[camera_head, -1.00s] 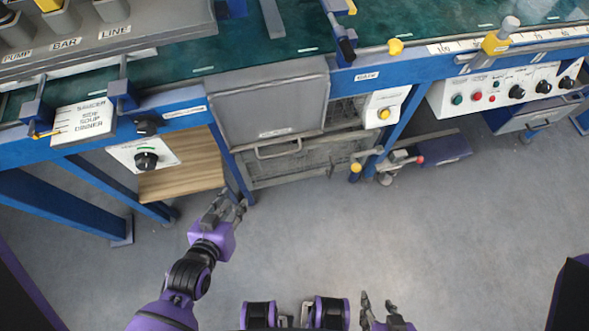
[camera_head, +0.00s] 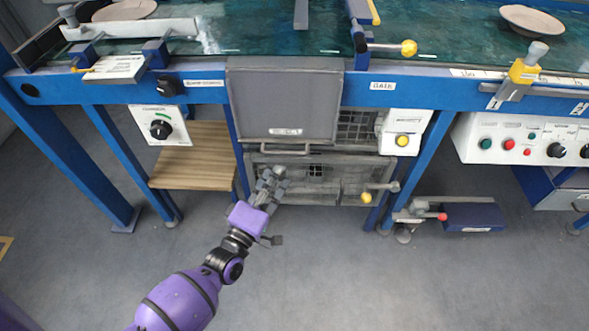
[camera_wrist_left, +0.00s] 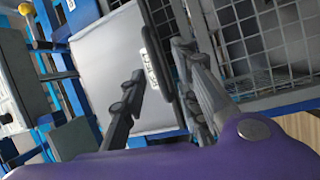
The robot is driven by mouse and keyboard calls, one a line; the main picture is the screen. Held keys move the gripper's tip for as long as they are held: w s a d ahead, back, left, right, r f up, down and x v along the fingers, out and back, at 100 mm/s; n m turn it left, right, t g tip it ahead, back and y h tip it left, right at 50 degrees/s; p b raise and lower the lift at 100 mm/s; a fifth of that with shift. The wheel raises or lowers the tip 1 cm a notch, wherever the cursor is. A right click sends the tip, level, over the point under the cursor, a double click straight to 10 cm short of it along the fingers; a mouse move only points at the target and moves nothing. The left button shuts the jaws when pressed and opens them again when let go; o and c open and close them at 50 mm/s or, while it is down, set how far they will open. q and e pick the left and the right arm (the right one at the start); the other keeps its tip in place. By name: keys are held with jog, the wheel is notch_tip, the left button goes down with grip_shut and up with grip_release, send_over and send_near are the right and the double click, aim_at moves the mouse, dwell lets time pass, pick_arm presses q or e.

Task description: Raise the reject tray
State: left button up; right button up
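I cannot tell for sure which part is the reject tray. A grey wire-mesh basket (camera_head: 325,190) sits low under the blue bench, below a flat grey panel (camera_head: 285,95) with a small label. A bar handle (camera_head: 280,151) runs across the panel's lower edge. My left gripper (camera_head: 271,180) is in front of the mesh, just below the handle. In the left wrist view, the fingers of my left gripper (camera_wrist_left: 158,60) are apart, with the dark handle (camera_wrist_left: 158,45) showing between them; contact cannot be told. My right gripper is not in view.
A wooden slatted shelf (camera_head: 200,160) is left of the basket. A yellow-knobbed lever (camera_head: 367,197) and a red-knobbed pedal (camera_head: 440,216) are to the right. Blue legs stand both sides. The floor in front is clear. Plates lie on the green belt above.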

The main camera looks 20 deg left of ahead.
aim_at(285, 152)
pick_arm(q)
jog(key=shift+n, duration=0.8)
jog(key=w, duration=0.2)
jog(key=w+r, duration=0.1)
jog(key=w, duration=0.2)
jog(key=w+r, duration=0.1)
jog(key=w, duration=0.1)
jog(key=shift+w+d+b, duration=0.15)
jog(key=shift+w+b, duration=0.25)
grip_shut()
jog(key=shift+r, duration=0.15)
